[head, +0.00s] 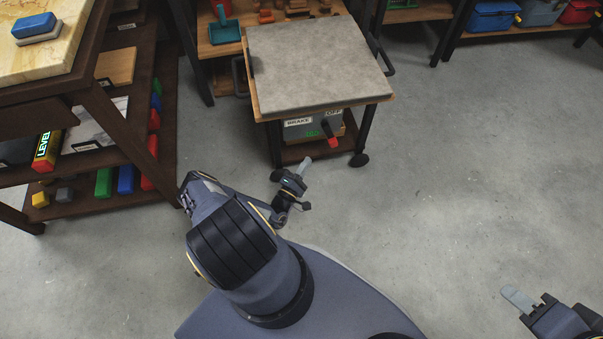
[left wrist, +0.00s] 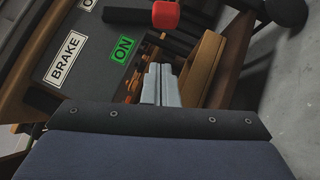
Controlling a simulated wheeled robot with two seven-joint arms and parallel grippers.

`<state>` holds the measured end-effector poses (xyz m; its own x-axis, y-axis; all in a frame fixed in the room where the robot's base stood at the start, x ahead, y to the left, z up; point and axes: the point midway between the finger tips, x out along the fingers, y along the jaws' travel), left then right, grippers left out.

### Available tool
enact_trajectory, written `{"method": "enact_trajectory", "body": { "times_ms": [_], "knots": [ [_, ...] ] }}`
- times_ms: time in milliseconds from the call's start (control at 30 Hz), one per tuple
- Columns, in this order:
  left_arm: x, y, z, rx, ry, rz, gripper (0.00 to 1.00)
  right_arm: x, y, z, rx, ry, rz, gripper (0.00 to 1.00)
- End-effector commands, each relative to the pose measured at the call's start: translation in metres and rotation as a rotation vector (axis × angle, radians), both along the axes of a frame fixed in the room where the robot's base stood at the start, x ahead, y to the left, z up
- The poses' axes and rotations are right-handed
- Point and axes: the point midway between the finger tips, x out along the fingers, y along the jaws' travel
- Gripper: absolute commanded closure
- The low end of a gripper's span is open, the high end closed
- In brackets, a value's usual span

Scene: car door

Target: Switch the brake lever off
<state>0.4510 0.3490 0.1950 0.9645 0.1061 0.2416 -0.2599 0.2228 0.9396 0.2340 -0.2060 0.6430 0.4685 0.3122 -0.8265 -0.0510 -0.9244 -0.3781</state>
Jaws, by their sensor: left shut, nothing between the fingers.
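The brake box (head: 299,131) sits on the lower part of a small wheeled cart, with a "BRAKE" label and an "OFF" label near its top. Its lever has a red knob (head: 331,146) at the right of the box. In the left wrist view the red knob (left wrist: 166,15) is at the top on a black rod, and a green "ON" label (left wrist: 123,48) is below and left of it. My left gripper (head: 304,167) is shut and empty just below the box, its fingertips (left wrist: 159,72) apart from the knob. My right gripper (head: 517,298) is at the lower right; its jaw state is unclear.
The cart's grey top (head: 318,62) overhangs the box. A caster (head: 358,159) stands at the cart's right front leg. A dark wooden shelf (head: 150,100) with coloured blocks is at the left. The floor (head: 470,170) to the right is clear.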

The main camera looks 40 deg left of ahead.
Motion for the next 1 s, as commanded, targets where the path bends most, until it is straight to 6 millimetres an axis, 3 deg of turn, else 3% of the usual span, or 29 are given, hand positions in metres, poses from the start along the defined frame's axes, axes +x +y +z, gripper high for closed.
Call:
{"method": "enact_trajectory", "body": {
  "times_ms": [200, 400, 1000],
  "knots": [
    [0.045, 0.005, 0.009, 0.003, -0.002, -0.002, 1.00, 0.000, 0.000, -0.017, 0.000, 0.000, 0.000, 0.64],
    [0.063, -0.014, 0.019, 0.000, -0.001, -0.002, 1.00, 0.000, 0.000, -0.023, 0.000, 0.000, 0.000, 0.64],
    [0.069, -0.017, 0.024, 0.002, 0.000, 0.000, 1.00, 0.000, 0.000, -0.024, 0.000, 0.000, 0.000, 0.64]
  ]
}}
